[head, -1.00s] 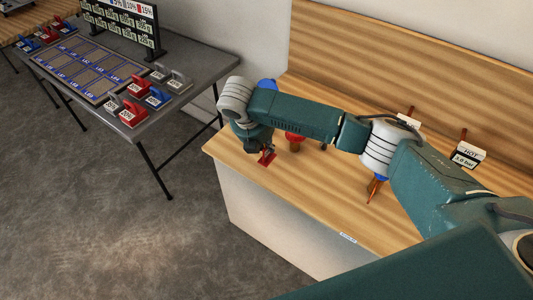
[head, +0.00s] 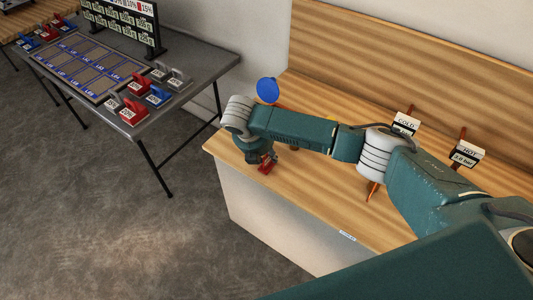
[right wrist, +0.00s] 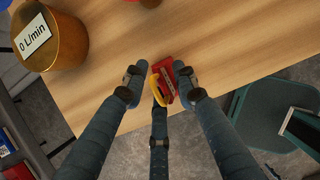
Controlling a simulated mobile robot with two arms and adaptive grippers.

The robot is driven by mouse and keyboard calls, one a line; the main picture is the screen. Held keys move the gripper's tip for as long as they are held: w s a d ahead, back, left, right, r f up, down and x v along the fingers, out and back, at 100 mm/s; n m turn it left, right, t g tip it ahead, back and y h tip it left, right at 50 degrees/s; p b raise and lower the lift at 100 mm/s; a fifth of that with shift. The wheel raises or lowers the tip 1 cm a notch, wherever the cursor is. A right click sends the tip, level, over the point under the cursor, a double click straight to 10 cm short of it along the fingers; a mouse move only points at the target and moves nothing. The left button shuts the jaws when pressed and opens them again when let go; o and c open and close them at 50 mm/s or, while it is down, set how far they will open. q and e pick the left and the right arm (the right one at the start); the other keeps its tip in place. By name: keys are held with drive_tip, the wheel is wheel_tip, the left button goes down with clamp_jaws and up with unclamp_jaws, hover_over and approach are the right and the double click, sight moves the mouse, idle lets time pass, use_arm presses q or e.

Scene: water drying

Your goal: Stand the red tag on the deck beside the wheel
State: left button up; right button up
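The red tag (head: 265,166) is at the left front corner of the wooden deck (head: 390,225). A blue round disc (head: 267,90), perhaps a wheel, shows behind my right arm. A red part (right wrist: 150,2) is cut off at the wrist view's top. My left gripper is out of view.
A brass cylinder (right wrist: 60,45) marked 0 L/min stands on the deck. COLD (head: 405,123) and HOT (head: 467,154) signs stand farther right. A grey table (head: 200,65) with coloured tags is at left.

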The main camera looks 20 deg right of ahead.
drive_tip(key=b+v, duration=0.1)
drive_tip(key=v, duration=1.1)
drive_tip(key=shift+r, duration=0.1)
